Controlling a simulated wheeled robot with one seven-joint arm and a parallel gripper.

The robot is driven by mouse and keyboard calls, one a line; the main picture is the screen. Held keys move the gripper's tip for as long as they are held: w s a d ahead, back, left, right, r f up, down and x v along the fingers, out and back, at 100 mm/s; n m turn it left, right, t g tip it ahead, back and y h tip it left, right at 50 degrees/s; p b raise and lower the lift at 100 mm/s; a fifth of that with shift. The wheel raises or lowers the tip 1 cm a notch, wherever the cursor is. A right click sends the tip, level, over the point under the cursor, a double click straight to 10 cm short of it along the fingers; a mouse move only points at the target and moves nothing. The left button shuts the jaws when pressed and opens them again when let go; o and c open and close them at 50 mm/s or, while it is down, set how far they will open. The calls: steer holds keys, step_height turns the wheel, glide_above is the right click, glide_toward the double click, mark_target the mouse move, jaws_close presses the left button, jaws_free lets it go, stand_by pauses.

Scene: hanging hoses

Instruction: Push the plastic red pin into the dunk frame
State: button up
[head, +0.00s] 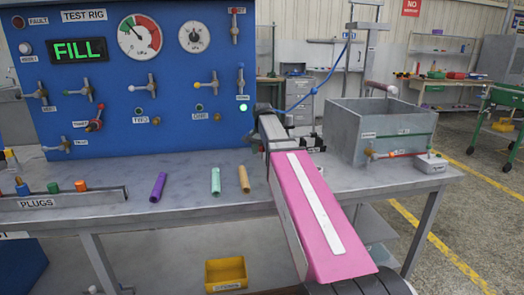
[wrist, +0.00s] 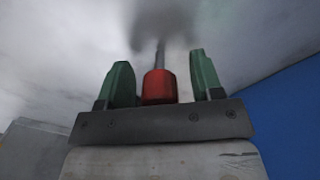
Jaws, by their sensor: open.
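In the wrist view a red cylinder (wrist: 158,88), which looks like the plastic red pin, stands between the two green fingers of my gripper (wrist: 160,60). A thin grey shaft extends from its far end toward a blurred dark patch on a pale surface. The fingers are open, with a visible gap on each side of the red pin. In the head view my pink arm reaches to the right edge of the blue panel, and the red pin is not discernible there. A grey upright structure (head: 364,45) stands behind the tank; I cannot tell if it is the dunk frame.
A grey open tank (head: 385,128) stands on the bench (head: 130,205) right of my arm. The blue test rig panel (head: 180,120) carries gauges and valves. Purple, mint and tan cylinders lie left of my arm. A yellow bin (head: 226,272) is below.

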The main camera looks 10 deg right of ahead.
steer(key=c, duration=1.1)
steer(key=shift+o, duration=0.2)
steer(key=shift+r, duration=0.2)
